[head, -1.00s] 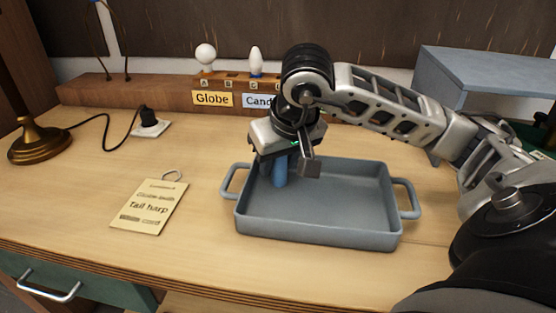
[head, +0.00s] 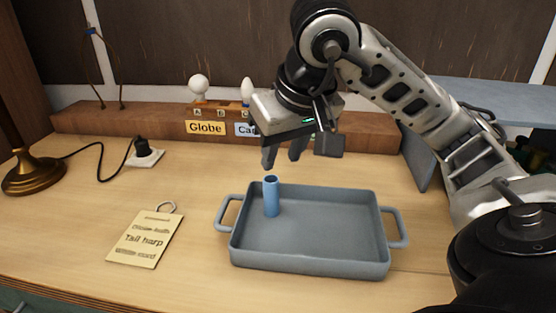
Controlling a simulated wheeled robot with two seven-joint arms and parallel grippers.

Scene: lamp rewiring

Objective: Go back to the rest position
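My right gripper (head: 283,158) is above the back left part of the grey tray, fingers pointing down. Its two fingers are apart with a gap between them, and nothing is held. A blue cylinder (head: 271,198) stands upright inside the tray at its left side, just below the fingers and apart from them. The grey-blue tray (head: 320,268) with two side handles rests on the wooden table. My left gripper is not in view.
A brass lamp base (head: 33,175) and a black plug on a white socket (head: 144,153) are further left. A wooden ledge (head: 150,118) at the back holds a globe bulb (head: 199,84) and a candle bulb (head: 247,90).

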